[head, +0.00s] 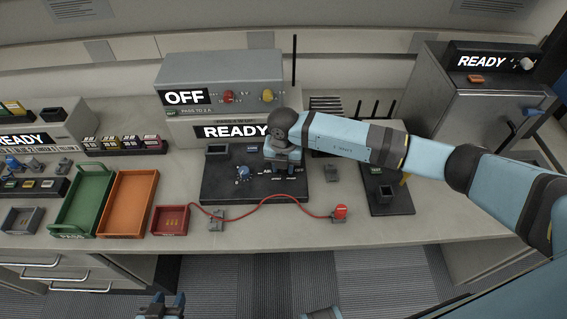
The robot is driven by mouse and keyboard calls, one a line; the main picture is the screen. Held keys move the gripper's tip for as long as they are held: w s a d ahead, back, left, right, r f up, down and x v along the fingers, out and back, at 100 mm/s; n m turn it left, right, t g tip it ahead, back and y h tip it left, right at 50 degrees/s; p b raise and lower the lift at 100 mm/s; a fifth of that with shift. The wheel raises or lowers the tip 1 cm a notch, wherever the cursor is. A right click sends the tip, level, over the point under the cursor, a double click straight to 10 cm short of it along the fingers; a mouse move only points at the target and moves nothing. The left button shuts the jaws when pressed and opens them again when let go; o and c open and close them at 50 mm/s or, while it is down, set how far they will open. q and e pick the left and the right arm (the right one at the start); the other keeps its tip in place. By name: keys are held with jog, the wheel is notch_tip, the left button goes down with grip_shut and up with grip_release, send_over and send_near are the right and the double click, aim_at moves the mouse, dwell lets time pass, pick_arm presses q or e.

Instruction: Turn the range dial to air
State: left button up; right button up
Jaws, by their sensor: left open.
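A dark panel (225,190) lies on the bench at the centre, in front of the stacked grey units. My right gripper (284,175) points down over its right half, close to its surface. Small white markings, one perhaps reading AIR, show around that gripper. The range dial is not clearly visible; the gripper covers that part of the panel, and I cannot tell if it touches a dial. A blue spoked knob (243,173) is on the panel to the left of the gripper. My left gripper (163,306) is open and empty at the bottom edge, away from the bench.
The upper grey unit (220,70) reads OFF; the display below reads READY. A red cable (265,199) runs along the front of the panel to a red plug (340,211). Green (80,200) and orange (128,203) trays and a small red tray (169,221) stand to the left.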

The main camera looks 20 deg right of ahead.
dwell(0.6)
jog(key=o, duration=0.9)
jog(key=shift+r, duration=0.1)
notch_tip(320, 180, up, 14)
jog(key=shift+f+b, duration=0.15)
jog(key=shift+b, duration=0.2)
